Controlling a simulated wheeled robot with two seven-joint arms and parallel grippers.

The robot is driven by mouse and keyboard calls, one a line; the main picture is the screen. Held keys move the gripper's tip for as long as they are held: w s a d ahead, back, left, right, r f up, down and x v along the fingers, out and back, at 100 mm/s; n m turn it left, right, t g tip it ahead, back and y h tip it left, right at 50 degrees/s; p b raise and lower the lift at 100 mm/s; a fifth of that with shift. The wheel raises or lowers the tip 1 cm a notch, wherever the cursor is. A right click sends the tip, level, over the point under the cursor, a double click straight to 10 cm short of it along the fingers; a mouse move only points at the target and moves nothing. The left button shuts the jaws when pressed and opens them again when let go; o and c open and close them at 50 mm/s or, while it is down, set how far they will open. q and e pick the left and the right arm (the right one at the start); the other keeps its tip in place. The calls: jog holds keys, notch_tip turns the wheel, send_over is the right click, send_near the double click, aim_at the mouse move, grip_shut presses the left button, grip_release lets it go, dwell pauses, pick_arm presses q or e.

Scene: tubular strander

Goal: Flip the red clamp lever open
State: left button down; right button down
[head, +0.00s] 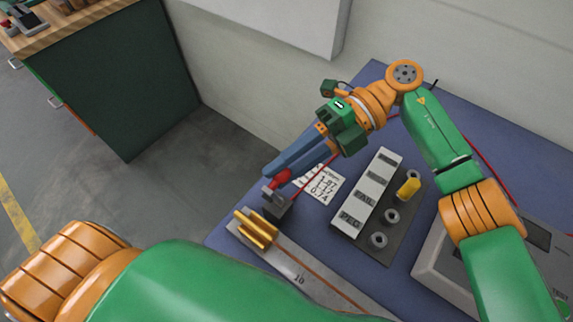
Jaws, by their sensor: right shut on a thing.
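The red clamp lever (279,181) shows at the left part of the blue table, on a small dark grey clamp (275,202). My right gripper (285,172) reaches down from the upper right. Its long blue-grey fingers are shut on the red lever and hide part of it. A thin red wire runs up from the clamp along the fingers. My left arm crosses the bottom left, and its gripper is out of the frame.
A brass ribbed block (256,228) sits just below the clamp on a metal bar (297,268). A labelled tray (367,194), a paper with numbers (322,184) and a grey meter box (440,255) lie to the right. A wall stands behind the table (232,201).

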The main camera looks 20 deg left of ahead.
jog(key=c, duration=0.7)
grip_release()
jog(key=shift+o, duration=0.2)
notch_tip(320, 180, up, 3)
jog(key=shift+r+b, duration=0.1)
jog(key=shift+b, duration=0.25)
jog(key=s+d+r+b, duration=0.4)
jog(key=s+r, duration=0.5)
jog(key=s, duration=0.4)
jog(key=shift+s+r+b, duration=0.2)
jog(key=shift+r+b, duration=0.15)
jog(key=shift+b, duration=0.05)
jog(key=shift+w+d, duration=0.1)
